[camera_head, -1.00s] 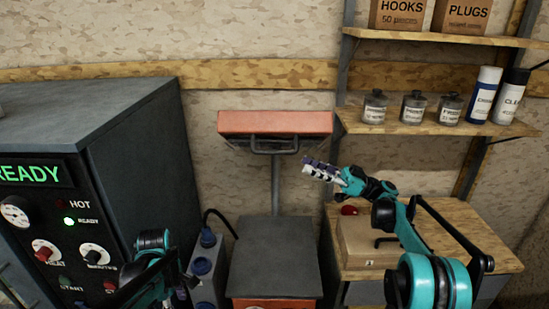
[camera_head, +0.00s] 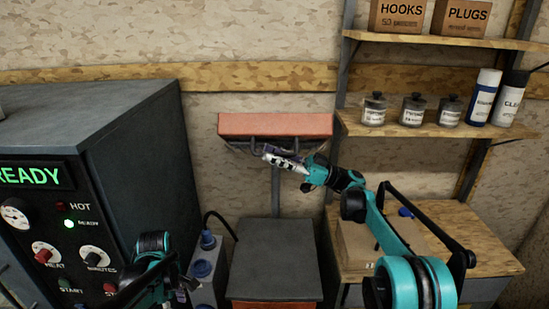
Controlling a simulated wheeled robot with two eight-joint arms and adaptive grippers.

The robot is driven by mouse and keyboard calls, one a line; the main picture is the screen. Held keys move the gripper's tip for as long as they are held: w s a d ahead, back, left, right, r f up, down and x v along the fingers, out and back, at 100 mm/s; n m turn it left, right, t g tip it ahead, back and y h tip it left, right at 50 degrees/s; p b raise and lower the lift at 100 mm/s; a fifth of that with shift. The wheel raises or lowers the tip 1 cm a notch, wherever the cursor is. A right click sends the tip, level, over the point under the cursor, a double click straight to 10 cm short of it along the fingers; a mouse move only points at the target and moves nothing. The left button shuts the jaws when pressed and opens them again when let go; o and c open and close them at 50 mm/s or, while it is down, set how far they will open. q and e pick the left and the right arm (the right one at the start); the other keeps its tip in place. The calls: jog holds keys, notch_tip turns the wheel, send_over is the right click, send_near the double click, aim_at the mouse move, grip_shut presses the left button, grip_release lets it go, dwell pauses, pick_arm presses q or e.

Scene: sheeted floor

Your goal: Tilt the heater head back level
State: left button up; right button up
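The heater head (camera_head: 275,124) is a wide orange-red box on a thin grey post (camera_head: 275,198) in front of the wall. A dark handle bar (camera_head: 262,146) hangs at its lower front, partly hidden by my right gripper. My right gripper (camera_head: 268,153) is at the handle, with its fingers pointing left just under the head's front edge. Its fingers lie close together; whether they grip or touch the bar cannot be made out. My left gripper (camera_head: 186,287) is low at the left, mostly hidden behind its own arm, and its fingers are too small to judge.
A dark oven-like cabinet (camera_head: 120,140) with a lit READY panel stands at left. At right are a wooden bench (camera_head: 465,235) and a shelf (camera_head: 440,128) with several bottles.

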aim_at(275, 114)
grip_shut()
jog(key=shift+r+m+t, duration=0.6)
jog(key=shift+r+m, duration=0.45)
jog(key=shift+m, duration=0.25)
jog(key=w+r+m+t, duration=0.1)
jog(key=r+m, duration=0.1)
jog(key=m, duration=0.1)
jog(key=r+m+t+h, duration=0.1)
jog(key=r+m, duration=0.1)
jog(key=m, duration=0.1)
jog(key=w+r+m+t+h, duration=0.1)
jog(key=r+m+t, duration=0.1)
jog(key=m, duration=0.1)
jog(key=shift+w+r, duration=0.35)
jog(key=shift+r, duration=0.05)
jog(key=shift+w+r+m+t+h, duration=0.3)
jog(key=shift+w+r+m, duration=0.2)
jog(key=shift+m, duration=0.4)
jog(key=shift+w+r+m+t+h, duration=0.2)
jog(key=shift+w+r+m+h, duration=0.25)
jog(key=shift+m, duration=0.45)
jog(key=shift+d+r, duration=0.1)
grip_release()
jog(key=shift+w, duration=0.1)
jog(key=v, duration=1.2)
jog(key=shift+f, duration=0.2)
